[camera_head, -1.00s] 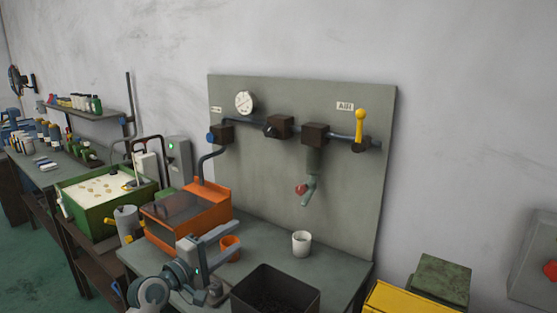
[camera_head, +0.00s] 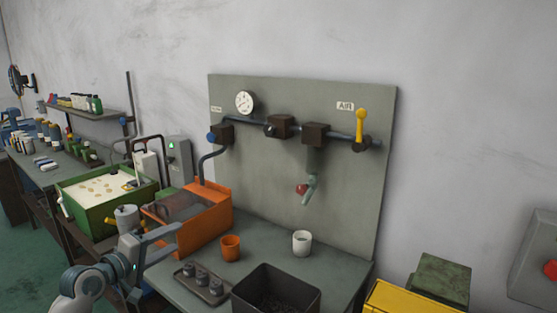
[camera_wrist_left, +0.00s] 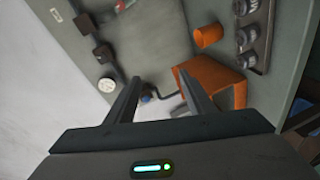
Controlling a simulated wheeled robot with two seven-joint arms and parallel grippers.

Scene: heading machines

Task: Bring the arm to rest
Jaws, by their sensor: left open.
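My left gripper (camera_head: 165,240) is at the lower left of the head view, in front of the orange box (camera_head: 200,215) and left of the small tray. In the left wrist view its two fingers (camera_wrist_left: 160,98) stand apart with nothing between them. The orange box shows beyond the right finger there. My left arm comes in from the bottom left of the head view. My right gripper is not in view.
An orange cup (camera_head: 230,248), a white cup (camera_head: 301,243), a tray with small dark parts (camera_head: 203,284) and a dark bin (camera_head: 275,290) stand on the bench (camera_head: 265,242). Behind is an air panel (camera_head: 250,170). A green tub (camera_head: 100,215) stands left.

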